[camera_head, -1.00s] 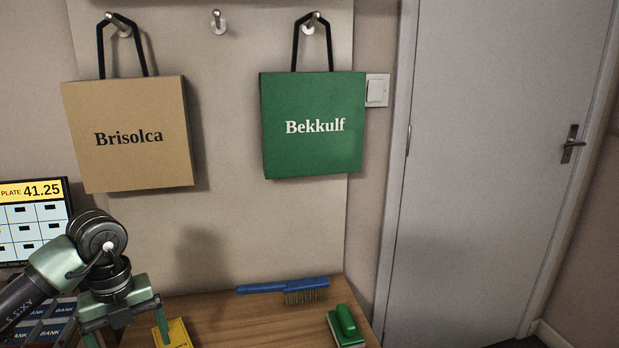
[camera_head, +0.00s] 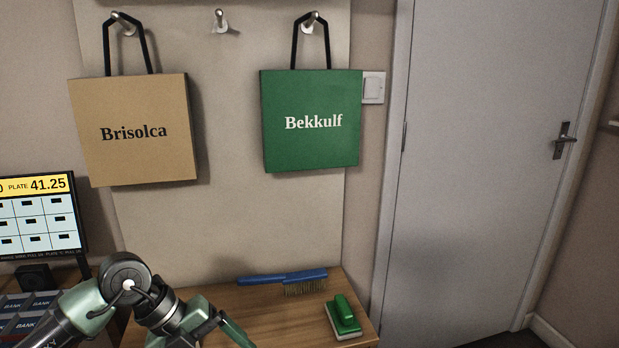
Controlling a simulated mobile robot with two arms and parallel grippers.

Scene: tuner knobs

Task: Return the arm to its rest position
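My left arm comes in at the lower left, over the wooden bench top. My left gripper (camera_head: 212,328) is at the bottom edge, left of the blue brush. One green finger shows, slanting down to the right. The fingertips are cut off by the frame, so I cannot see whether it is open or holds anything. My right gripper is not in view.
A blue brush (camera_head: 283,281) and a green-handled block (camera_head: 344,317) lie on the bench (camera_head: 262,306). A price screen (camera_head: 40,214) stands at left. A tan bag (camera_head: 135,158) and a green bag (camera_head: 311,148) hang above. A door (camera_head: 480,180) is at right.

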